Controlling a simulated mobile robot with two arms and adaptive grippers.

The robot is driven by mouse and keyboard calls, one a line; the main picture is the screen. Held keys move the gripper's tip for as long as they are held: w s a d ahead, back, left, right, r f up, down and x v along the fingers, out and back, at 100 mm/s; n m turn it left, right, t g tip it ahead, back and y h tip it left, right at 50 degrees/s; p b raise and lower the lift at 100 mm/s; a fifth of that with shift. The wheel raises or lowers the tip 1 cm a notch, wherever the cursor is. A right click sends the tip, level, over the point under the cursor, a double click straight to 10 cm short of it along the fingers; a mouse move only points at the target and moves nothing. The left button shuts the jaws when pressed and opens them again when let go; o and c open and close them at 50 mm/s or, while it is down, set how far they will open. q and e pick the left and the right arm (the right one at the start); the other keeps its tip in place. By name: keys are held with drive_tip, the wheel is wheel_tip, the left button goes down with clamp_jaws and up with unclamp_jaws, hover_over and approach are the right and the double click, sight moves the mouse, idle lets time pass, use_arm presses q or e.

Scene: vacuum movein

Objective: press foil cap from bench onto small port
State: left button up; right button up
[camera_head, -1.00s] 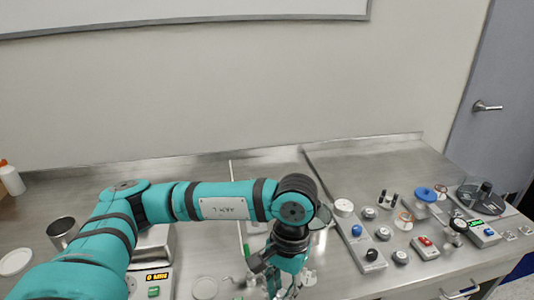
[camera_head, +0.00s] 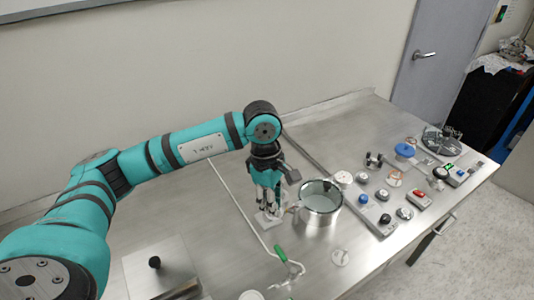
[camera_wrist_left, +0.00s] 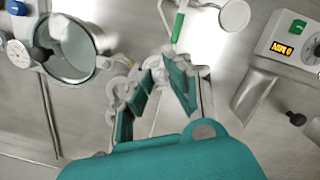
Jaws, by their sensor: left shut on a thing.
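My left gripper (camera_head: 266,208) points down beside a steel chamber (camera_head: 318,208) with a round glass top, on its left side. In the left wrist view the fingers (camera_wrist_left: 168,82) are closed in on a small pale, silvery thing, taken to be the foil cap, mostly hidden between them. The chamber (camera_wrist_left: 72,50) shows there at the upper left, with small metal port fittings (camera_wrist_left: 116,88) on the side near the fingers. I cannot tell whether the cap touches the small port. My right gripper is not in view.
The back of the bench is clear.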

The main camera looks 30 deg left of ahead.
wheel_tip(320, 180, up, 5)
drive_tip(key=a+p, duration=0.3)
drive_tip(key=p, duration=0.1)
use_arm(q)
drive_tip(key=w+a+n, duration=0.1)
drive_tip(key=w+n, duration=0.1)
drive_tip(key=n, duration=0.3)
drive_tip(key=w+a+r+n+t, duration=0.1)
drive_tip(key=w+a+n, duration=0.1)
drive_tip(key=n, duration=0.3)
drive_tip(key=w+a+n+y, duration=0.1)
drive_tip(key=w+a+n, duration=0.1)
drive_tip(key=n, duration=0.3)
drive_tip(key=shift+w+a+r+t+b, duration=0.15)
drive_tip(key=shift+r+t+b, duration=0.15)
drive_tip(key=shift+r+b, duration=0.1)
wheel_tip(320, 180, down, 4)
drive_tip(key=b, duration=0.2)
drive_tip(key=shift+b, duration=0.3)
drive_tip(key=shift+w+f, duration=0.1)
drive_tip(key=shift+f, duration=0.05)
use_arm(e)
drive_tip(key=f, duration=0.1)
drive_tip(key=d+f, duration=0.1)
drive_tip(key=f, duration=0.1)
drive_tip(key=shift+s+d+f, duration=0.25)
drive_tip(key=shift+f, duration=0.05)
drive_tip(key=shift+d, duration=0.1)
